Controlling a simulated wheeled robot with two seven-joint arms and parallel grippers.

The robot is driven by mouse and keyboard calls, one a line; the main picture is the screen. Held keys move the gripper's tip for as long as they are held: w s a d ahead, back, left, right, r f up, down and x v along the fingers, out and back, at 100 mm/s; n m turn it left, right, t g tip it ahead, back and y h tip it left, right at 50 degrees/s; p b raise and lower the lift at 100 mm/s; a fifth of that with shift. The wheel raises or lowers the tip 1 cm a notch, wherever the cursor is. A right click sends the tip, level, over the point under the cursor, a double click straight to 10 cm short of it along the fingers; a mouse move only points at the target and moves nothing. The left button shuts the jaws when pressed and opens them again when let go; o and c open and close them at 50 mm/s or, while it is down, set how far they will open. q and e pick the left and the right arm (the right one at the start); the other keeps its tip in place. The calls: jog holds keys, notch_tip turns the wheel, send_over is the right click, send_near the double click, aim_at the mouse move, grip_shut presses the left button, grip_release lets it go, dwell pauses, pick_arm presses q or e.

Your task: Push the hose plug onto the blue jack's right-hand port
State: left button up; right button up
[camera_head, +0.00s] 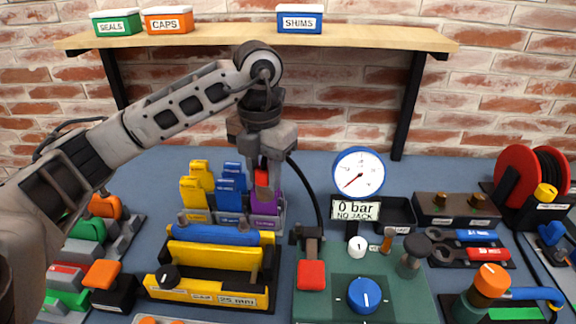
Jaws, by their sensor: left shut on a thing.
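The blue jack (212,235) lies in a yellow cradle at the lower left of centre. Its right-hand port (243,224) is a small grey stub on top, near its right end. My left gripper (263,188) points down, up and right of that port in the picture, and is shut on the hose plug. The plug's red body (262,178) shows between the fingers; its tip is hard to make out. The black hose (312,188) runs from beside the gripper down toward the green pump board. Plug and port look apart. My right gripper is not in view.
A rack of yellow, blue and purple pieces (197,190) stands behind the jack, close to my gripper. The gauge (358,173) stands right of the hose; its sign (356,209) reads "0 bar, NO JACK". The green board (335,290) with knobs lies right of the cradle.

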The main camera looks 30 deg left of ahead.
pick_arm(q)
jog(key=s, duration=0.1)
jog(key=s+a+n+b, duration=0.1)
jog(key=s, duration=0.1)
jog(key=s+a+n+b, duration=0.1)
jog(key=shift+s+a+f, duration=0.1)
jog(key=shift+s+f, duration=0.25)
jog(key=shift+f, duration=0.05)
jog(key=shift+f+b, duration=0.65)
jog(key=shift+f, duration=0.1)
jog(key=shift+f+b, duration=1)
jog(key=shift+f, duration=0.1)
jog(key=shift+f, duration=0.1)
jog(key=o, duration=1.5)
jog(key=shift+c, duration=0.2)
